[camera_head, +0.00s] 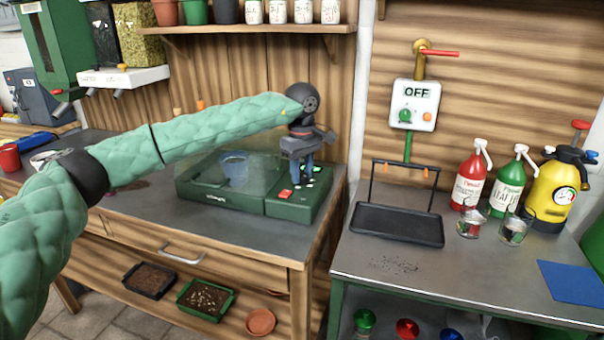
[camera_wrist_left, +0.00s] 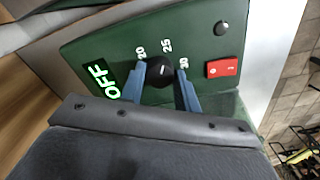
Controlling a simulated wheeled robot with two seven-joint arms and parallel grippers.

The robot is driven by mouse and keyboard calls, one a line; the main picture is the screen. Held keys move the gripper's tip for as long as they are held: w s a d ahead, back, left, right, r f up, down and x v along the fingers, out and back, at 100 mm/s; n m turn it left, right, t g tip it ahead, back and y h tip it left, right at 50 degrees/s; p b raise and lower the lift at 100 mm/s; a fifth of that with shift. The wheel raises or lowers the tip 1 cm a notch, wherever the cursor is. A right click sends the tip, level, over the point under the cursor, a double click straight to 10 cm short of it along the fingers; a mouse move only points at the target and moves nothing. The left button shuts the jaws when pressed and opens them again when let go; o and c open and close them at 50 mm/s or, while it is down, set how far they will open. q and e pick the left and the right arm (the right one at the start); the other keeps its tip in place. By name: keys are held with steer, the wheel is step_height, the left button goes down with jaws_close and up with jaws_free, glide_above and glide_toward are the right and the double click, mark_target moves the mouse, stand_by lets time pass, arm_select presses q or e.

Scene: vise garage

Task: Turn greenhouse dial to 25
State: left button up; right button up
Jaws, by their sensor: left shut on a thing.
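The greenhouse (camera_head: 222,172) is a clear-covered box on a green base on the left workbench. Its green control panel (camera_head: 328,196) is at the right end. In the left wrist view the panel (camera_wrist_left: 120,45) shows a black dial (camera_wrist_left: 161,72) with marks 20, 25 and 30, and a lit display (camera_wrist_left: 103,79) reading OFF. My left gripper (camera_head: 304,181) reaches down over the panel. In the wrist view its blue fingers (camera_wrist_left: 161,80) are shut on the dial, one on each side. The white line on the dial points roughly towards 25. My right gripper is not in view.
A red switch (camera_wrist_left: 223,67) and a black knob (camera_wrist_left: 222,28) sit beside the dial. A black tray (camera_head: 398,224) with a handle stands on the right bench, with red (camera_head: 468,180) and green (camera_head: 508,182) bottles and a yellow sprayer (camera_head: 557,188). A wall box (camera_head: 414,105) also reads OFF.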

mark_target(301, 174)
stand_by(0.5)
arm_select(q)
steer(key=o, duration=1)
steer(key=shift+r, duration=0.15)
step_height(301, 174, up, 8)
steer(key=shift+f, duration=0.2)
